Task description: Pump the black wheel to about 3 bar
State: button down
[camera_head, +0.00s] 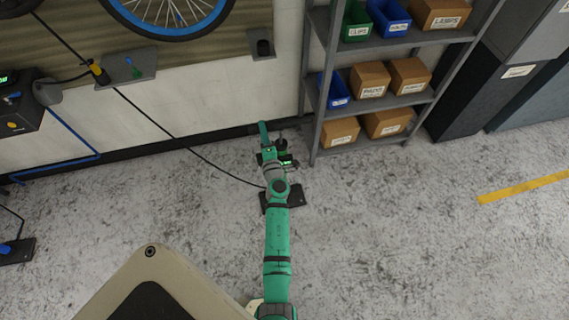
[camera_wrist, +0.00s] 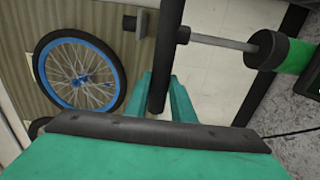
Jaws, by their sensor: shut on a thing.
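The floor pump (camera_head: 279,197) stands on its black foot near the wall. Its green barrel (camera_wrist: 292,54) and bare rod (camera_wrist: 222,43) show in the wrist view, so the handle is raised. My gripper (camera_head: 264,140) is shut on the pump's black handle (camera_wrist: 172,20); the handle runs between the green fingers (camera_wrist: 160,98) in the wrist view. The black hose (camera_head: 190,148) runs up left toward a dark wheel (camera_head: 14,8), cut off at the top left corner; its far end is out of view. A small lit display (camera_head: 286,160) sits by the pump, too small to read.
A blue-rimmed wheel (camera_head: 172,28) hangs on the wall board. A black box (camera_head: 16,115) with a blue hose (camera_head: 60,125) is at left, below a small shelf (camera_head: 132,68). A bin rack (camera_head: 316,140) stands right of the pump. Floor at right is clear.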

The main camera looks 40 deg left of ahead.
notch_tip(320, 180, down, 8)
jog(key=shift+s+a, duration=0.3)
jog(key=shift+s, duration=0.15)
jog(key=c, duration=1.2)
grip_release()
jog(key=shift+w+d+r, duration=0.1)
jog(key=shift+o, duration=0.2)
jog(key=shift+w+d+r, duration=0.1)
jog(key=shift+w, duration=0.05)
jog(key=shift+d, duration=0.15)
jog(key=v, duration=0.8)
jog(key=shift+d, duration=0.3)
jog(key=shift+s, duration=0.25)
